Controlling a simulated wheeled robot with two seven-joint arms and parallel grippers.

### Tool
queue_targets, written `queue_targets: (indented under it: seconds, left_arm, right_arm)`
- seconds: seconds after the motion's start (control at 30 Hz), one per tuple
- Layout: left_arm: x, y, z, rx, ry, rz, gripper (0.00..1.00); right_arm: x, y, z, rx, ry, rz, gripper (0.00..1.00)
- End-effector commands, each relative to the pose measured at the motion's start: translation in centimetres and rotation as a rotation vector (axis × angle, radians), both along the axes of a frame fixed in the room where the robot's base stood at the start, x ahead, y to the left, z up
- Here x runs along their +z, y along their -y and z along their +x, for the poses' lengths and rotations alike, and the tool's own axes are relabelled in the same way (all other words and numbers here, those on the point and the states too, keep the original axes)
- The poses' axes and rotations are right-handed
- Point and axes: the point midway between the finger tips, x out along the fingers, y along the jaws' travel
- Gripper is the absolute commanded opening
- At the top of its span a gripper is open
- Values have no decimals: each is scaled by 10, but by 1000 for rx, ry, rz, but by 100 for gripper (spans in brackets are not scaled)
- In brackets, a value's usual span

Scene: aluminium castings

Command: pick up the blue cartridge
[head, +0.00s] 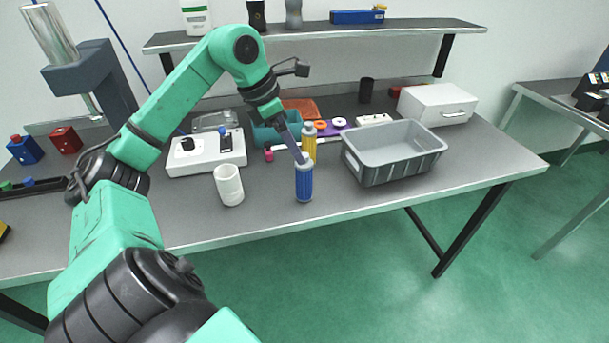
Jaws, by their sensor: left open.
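The blue cartridge (304,184) stands upright near the front of the grey table in the head view. It has a ribbed blue body and a pale top. My left gripper (300,157) comes down from the upper left and is at the cartridge's top. It is open; I cannot tell whether its fingers touch the cartridge. A yellow cartridge (309,142) of similar shape stands just behind the blue one. My right gripper is not in view.
A white cup (229,186) stands to the left of the cartridge, and a grey bin (385,175) to the right. A white device (207,152) lies behind the cup. A shelf (320,33) runs above the table's back. The table's front right is clear.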

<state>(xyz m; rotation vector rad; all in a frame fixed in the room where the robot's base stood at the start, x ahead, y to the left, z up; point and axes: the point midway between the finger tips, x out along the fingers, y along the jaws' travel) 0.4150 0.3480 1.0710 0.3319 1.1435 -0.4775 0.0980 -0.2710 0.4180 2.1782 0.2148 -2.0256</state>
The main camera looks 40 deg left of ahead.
Motion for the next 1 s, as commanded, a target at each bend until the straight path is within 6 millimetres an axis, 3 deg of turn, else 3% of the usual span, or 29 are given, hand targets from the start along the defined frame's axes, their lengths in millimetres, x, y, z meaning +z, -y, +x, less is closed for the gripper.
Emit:
queue_targets:
  seconds: [0.13,0.27,0.4,0.6,0.63,0.8,0.87,1.0]
  left_arm:
    - [-15,4,7,0,-2,-3,89]
    - [-32,11,17,-1,-3,-7,89]
    - [-56,15,25,0,-1,-3,89]
    - [-61,15,26,0,0,-1,89]
    - [-61,15,26,0,0,-1,85]
    - [-61,15,26,0,0,-1,20]
    - [-61,15,26,0,0,-1,0]
    - [-61,15,26,0,0,-1,0]
  right_arm:
    - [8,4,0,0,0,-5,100]
    - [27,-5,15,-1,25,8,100]
    - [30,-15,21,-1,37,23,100]
    - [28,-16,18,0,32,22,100]
    - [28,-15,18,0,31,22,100]
    - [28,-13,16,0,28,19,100]
    - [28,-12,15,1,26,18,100]
    - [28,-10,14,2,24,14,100]
